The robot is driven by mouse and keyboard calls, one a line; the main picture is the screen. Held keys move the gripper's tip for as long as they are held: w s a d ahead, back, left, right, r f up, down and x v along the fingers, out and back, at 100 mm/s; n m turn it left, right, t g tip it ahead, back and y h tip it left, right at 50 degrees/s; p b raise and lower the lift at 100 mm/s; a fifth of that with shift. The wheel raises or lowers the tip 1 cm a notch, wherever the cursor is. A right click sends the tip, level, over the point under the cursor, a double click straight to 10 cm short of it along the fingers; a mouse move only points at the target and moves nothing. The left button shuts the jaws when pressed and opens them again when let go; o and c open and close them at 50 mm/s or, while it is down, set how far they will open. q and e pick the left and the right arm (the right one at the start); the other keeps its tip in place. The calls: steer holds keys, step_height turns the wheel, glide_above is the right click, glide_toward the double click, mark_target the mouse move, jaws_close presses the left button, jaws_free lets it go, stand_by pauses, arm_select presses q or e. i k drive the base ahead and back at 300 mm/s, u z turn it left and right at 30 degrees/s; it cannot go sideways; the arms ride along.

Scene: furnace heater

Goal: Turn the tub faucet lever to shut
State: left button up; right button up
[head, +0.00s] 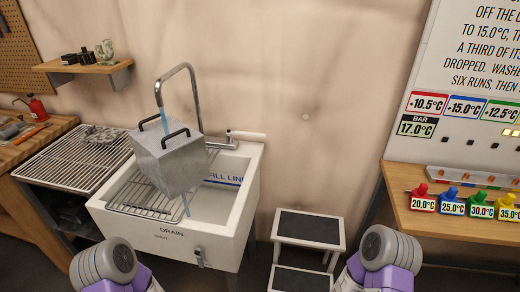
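The white tub (250,195) stands left of centre, marked "DRAIN" on its front and "FILL LINE" inside. A curved grey faucet spout (194,85) rises behind it. The faucet lever (250,134), with a white handle, points right from the faucet body at the tub's back rim. A blue water stream (159,98) falls from the spout toward a grey metal box (180,165) with two black handles. Blue water also shows below the box. The box looks tilted above the tub; its support cannot be told. Neither gripper is in view; only parts of my arms show at the bottom.
A wire rack (75,160) stands left of the tub, and a drain valve (199,257) is on the tub's front. A step stool (308,230) stands right of the tub. A wooden bench (450,225) with coloured, temperature-labelled pieces is at the right.

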mark_target(229, 132)
steer(key=k, duration=0.25)
steer(key=u, duration=1.15)
steer(key=i, duration=0.8)
steer(key=z, duration=0.15)
